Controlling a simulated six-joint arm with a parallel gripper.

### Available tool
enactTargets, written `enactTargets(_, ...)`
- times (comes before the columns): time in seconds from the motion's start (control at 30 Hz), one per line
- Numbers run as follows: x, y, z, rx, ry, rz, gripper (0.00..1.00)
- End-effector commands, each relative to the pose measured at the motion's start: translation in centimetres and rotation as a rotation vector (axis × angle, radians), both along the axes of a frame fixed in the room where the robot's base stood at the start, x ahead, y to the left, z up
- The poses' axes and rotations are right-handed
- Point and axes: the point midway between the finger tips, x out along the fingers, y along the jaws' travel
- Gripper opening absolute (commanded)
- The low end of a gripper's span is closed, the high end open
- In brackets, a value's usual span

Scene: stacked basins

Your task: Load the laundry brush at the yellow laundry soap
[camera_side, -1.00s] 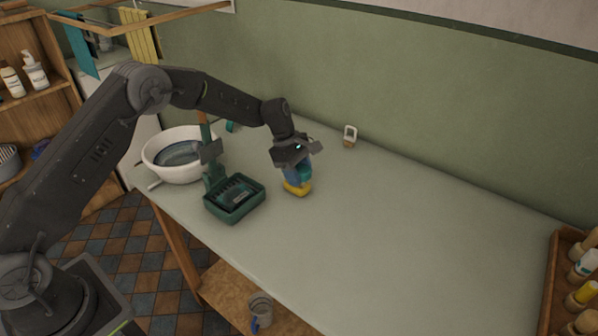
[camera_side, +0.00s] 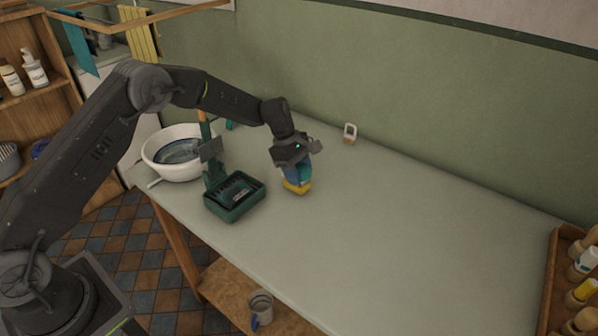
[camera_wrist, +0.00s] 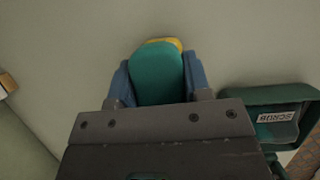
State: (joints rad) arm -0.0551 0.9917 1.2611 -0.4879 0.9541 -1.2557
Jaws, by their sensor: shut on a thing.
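My gripper (camera_side: 297,172) is shut on the teal laundry brush (camera_side: 305,174), low over the table. In the wrist view the brush (camera_wrist: 158,74) sits between my gripper's two blue fingers (camera_wrist: 158,85). The yellow laundry soap (camera_side: 296,187) lies on the table directly beneath the brush. In the wrist view only a yellow edge of the soap (camera_wrist: 176,43) shows past the brush. The brush's underside is hidden, so I cannot tell whether it touches the soap.
A green tray (camera_side: 234,213) with a dark ribbed inside stands left of my gripper. A white basin (camera_side: 150,150) stands behind it. A small white-and-brown object (camera_side: 350,134) is near the wall. A wooden crate of bottles (camera_side: 552,280) stands at the right. The table's middle is clear.

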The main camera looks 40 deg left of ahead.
Motion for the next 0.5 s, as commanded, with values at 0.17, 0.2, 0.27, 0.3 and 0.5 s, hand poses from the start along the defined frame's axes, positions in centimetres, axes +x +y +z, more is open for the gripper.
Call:
enactTargets(0.17,0.0,0.0,1.2,0.0,-0.001,0.0,0.25)
enactTargets(0.2,0.0,0.0,1.5,0.0,-0.001,0.0,0.25)
enactTargets(0.27,0.0,0.0,2.0,0.0,-0.001,0.0,0.25)
enactTargets(0.3,0.0,0.0,2.3,0.0,-0.002,0.0,0.25)
enactTargets(0.5,0.0,0.0,3.9,-0.001,-0.001,0.0,0.25)
